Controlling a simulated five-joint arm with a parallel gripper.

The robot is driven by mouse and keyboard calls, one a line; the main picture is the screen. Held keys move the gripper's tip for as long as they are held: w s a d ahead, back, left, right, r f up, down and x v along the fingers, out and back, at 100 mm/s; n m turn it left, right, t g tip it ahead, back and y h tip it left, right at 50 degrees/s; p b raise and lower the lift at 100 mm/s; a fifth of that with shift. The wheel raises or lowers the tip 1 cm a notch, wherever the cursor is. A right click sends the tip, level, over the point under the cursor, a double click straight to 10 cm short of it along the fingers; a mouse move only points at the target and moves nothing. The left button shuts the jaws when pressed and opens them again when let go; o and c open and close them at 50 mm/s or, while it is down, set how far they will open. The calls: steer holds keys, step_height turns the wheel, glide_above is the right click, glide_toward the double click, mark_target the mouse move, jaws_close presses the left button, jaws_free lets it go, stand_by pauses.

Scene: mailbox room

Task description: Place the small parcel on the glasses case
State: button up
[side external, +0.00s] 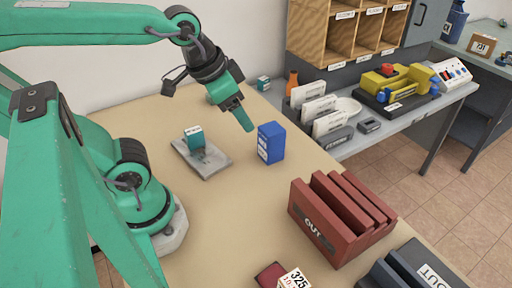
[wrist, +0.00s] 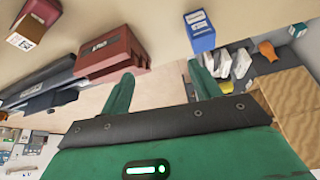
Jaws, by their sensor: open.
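My gripper (side external: 246,126) is open and empty above the tan table, up and left of a blue box in the side view. Its two green fingers (wrist: 160,86) stand wide apart in the wrist view, with nothing between them. A small tan box with a white printed label (wrist: 20,41) looks like the small parcel; its labelled face (side external: 294,279) is at the bottom edge of the side view. A dark red object (side external: 270,274) beside it may be the glasses case; it also shows in the wrist view (wrist: 47,10). I cannot tell for certain.
The upright blue box (side external: 270,143) stands near the table's middle. A grey plate (side external: 212,163) bears a teal block (side external: 193,136). A dark red OUT rack (side external: 318,232) and a dark tray (side external: 420,268) stand at the right edge.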

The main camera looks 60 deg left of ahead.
steer(key=shift+s+a+n+y, duration=0.15)
steer(key=shift+s+a+n, duration=0.2)
steer(key=shift+a, duration=0.25)
steer(key=shift+s+a+n+y, duration=0.15)
steer(key=shift+s+a+n, duration=0.05)
steer(key=shift+a+n, duration=0.3)
stand_by(0.5)
